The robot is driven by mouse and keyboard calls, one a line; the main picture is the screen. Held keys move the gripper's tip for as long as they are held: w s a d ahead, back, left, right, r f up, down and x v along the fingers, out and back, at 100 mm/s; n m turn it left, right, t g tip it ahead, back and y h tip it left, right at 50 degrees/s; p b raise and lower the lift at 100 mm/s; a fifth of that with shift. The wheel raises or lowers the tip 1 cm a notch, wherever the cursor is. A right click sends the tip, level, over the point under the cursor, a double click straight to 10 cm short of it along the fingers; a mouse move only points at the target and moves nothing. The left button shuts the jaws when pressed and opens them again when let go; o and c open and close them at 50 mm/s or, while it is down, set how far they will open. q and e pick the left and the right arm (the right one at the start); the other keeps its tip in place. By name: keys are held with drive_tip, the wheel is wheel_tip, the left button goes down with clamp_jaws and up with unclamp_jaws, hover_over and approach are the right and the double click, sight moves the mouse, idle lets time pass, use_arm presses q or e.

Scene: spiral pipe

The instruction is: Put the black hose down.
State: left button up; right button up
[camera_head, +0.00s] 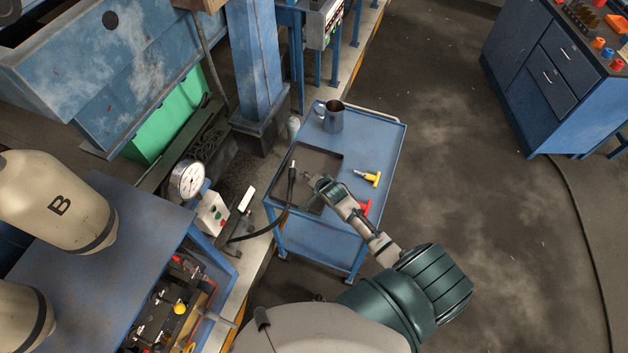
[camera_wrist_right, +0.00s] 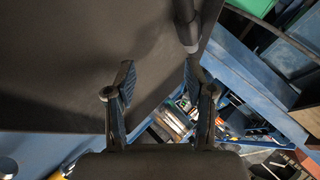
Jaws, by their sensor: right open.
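The black hose (camera_head: 290,188) lies over the left part of the square black tray (camera_head: 325,154) on the blue cart. It runs from its end fitting down over the cart's near left edge toward the gauge unit. My right gripper (camera_head: 311,181) is just right of the hose end, over the tray, apart from the hose as far as I can tell. In the right wrist view its two fingers (camera_wrist_right: 160,84) are spread with nothing between them. The hose (camera_wrist_right: 186,22) shows there beyond the right finger, over the dark tray surface. My left gripper is not in view.
A metal mug (camera_head: 333,117) stands at the cart's back. A yellow-handled tool (camera_head: 372,178) and a red-handled tool (camera_head: 364,207) lie right of the tray. A pressure gauge (camera_head: 188,179) and a blue column (camera_head: 252,60) stand left of the cart.

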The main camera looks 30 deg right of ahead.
drive_tip(key=p+v, duration=0.1)
drive_tip(key=v, duration=1.1)
drive_tip(key=shift+d+r, duration=0.2)
drive_tip(key=shift+r, duration=0.25)
